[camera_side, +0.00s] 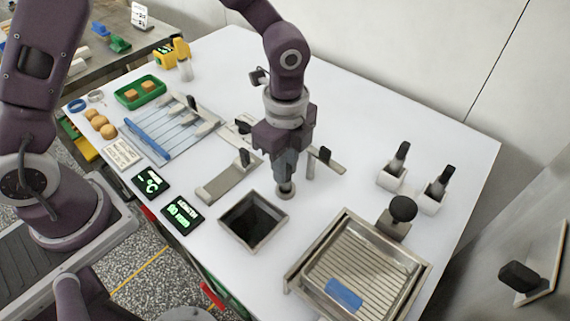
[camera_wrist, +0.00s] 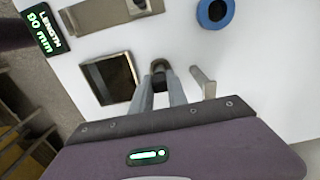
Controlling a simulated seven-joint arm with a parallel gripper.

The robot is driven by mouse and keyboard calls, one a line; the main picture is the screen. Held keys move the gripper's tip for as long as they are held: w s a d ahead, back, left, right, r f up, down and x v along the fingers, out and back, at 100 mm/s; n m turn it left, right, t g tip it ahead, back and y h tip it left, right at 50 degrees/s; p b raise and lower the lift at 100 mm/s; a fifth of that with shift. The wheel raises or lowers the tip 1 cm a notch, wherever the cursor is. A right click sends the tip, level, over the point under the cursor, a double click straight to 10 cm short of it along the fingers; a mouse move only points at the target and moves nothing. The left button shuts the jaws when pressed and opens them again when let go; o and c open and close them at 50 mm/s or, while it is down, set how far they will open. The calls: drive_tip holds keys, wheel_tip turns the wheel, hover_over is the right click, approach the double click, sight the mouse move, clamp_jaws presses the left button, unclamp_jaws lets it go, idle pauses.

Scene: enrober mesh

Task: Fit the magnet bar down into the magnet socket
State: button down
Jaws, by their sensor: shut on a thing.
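My gripper (camera_side: 284,172) points straight down over the white table, just behind the square opening. Its fingers are shut on the magnet bar (camera_wrist: 160,84), which shows only as a narrow dark piece between the fingertips in the wrist view.
A square opening (camera_side: 253,221) lies close in front. A flat metal rail (camera_side: 229,179) lies to the left. A steel tray with a wire grid (camera_side: 372,262) and blue block (camera_side: 344,294) is at front right.

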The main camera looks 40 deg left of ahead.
drive_tip(key=c, duration=1.3)
unclamp_jaws()
drive_tip(key=shift+f, duration=0.1)
wheel_tip(320, 180, up, 11)
drive_tip(key=s+a+r+n+t, duration=0.3)
drive_tip(key=s+a+r+n, duration=0.4)
drive_tip(key=a+r, duration=0.15)
drive_tip(key=s+a+n+t, duration=0.2)
drive_tip(key=s+a+n, duration=0.2)
drive_tip(key=s+n, duration=0.7)
drive_tip(key=shift+a+r+t, duration=0.25)
drive_tip(key=shift+a+t, duration=0.05)
drive_tip(key=shift+a, duration=0.05)
